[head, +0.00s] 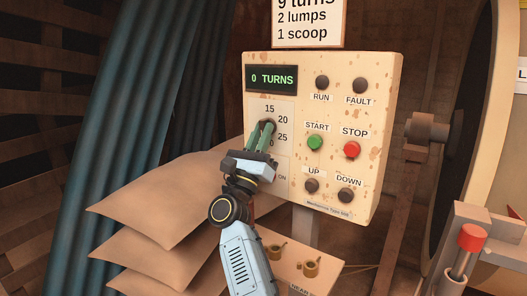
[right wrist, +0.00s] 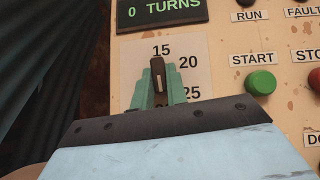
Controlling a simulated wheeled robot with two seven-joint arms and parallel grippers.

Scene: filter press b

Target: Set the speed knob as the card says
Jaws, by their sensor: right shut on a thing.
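The speed knob (right wrist: 157,70) is a dark bar with a pale mark, in the right wrist view. It stands between the green fingers of my right gripper (right wrist: 157,94), which is shut on it. The knob's upper end lies just below the 15 on its white dial plate (right wrist: 191,48); 20 and 25 also show, and the lower dial is hidden. In the head view my right gripper (head: 265,130) covers most of the knob. The card (head: 308,22) above the panel reads 9 turns, 2 lumps, 1 scoop; its top is cut off. My left gripper is out of view.
The cream control panel (head: 385,90) has a display (head: 271,79) reading 0 TURNS. A green START button (head: 314,142) and a red STOP button (head: 352,149) sit right of the dial. Stacked sacks (head: 150,205) lie left of my right arm. A red-topped lever (head: 472,238) stands at lower right.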

